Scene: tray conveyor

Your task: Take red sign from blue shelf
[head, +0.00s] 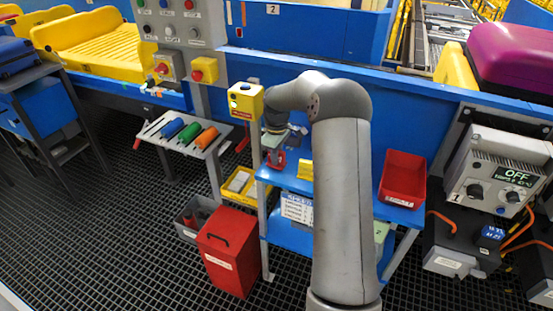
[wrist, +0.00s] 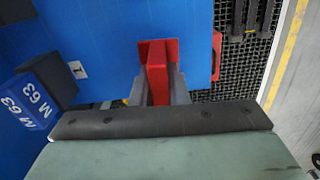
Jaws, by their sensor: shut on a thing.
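The red sign (wrist: 157,58) is in the middle of the wrist view, with a flat red plate at its far end. My gripper's grey fingers (wrist: 160,88) stand on both sides of it and are shut on it. The blue shelf (wrist: 105,30) lies behind and beneath it. In the head view my gripper (head: 276,153) is at the left end of the blue shelf (head: 288,180), and a bit of the red sign (head: 278,164) shows under it. My arm covers the shelf's middle. I cannot tell whether the sign touches the shelf.
A dark blue block marked M 63 (wrist: 28,100) is left of the fingers in the wrist view. In the head view a yellow thing (head: 305,169) and a red bin (head: 403,178) are on the shelf. A post with a yellow button box (head: 246,101) stands close left of my gripper.

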